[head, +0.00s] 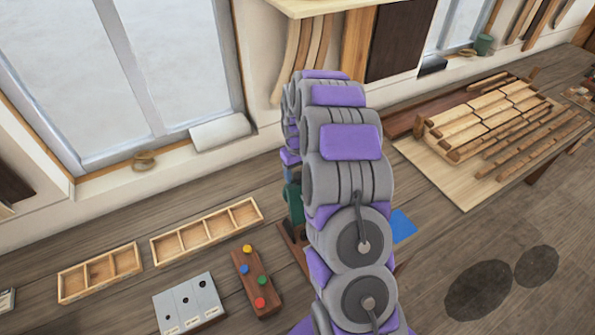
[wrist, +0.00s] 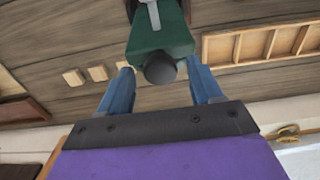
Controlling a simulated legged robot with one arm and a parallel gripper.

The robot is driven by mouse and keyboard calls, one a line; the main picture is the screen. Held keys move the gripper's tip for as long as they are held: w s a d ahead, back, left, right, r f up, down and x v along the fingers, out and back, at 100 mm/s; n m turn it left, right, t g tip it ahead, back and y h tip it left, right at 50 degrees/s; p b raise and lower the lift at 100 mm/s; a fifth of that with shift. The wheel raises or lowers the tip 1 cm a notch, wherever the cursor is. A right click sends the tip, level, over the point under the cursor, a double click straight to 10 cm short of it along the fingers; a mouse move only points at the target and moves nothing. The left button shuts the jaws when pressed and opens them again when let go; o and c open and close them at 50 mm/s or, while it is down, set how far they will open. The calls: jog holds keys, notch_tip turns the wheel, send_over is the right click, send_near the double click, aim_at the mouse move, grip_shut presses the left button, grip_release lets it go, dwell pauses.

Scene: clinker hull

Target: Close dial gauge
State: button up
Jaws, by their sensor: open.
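A green device (wrist: 160,40), which I take to be the dial gauge, is at the top middle of the wrist view. It has a grey strip on it and a dark round knob (wrist: 160,70) at its near end. No dial face shows. My gripper (wrist: 161,68) is open, with one blue finger on each side of the knob. I cannot tell whether either finger touches it. In the head view, part of the green device (head: 294,203) shows beside my arm, above a brown base (head: 292,240). My arm hides the rest of it.
Two divided wooden trays (head: 207,231) (head: 100,273), a grey block with holes (head: 188,301) and a wooden block with coloured knobs (head: 255,282) stand left on the bench. A blue flat piece (head: 402,226) lies right of my arm. Wooden strips (head: 490,118) lie further right.

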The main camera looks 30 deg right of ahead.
jog(key=shift+f, duration=0.2)
jog(key=shift+c, duration=0.2)
grip_shut()
dwell(0.4)
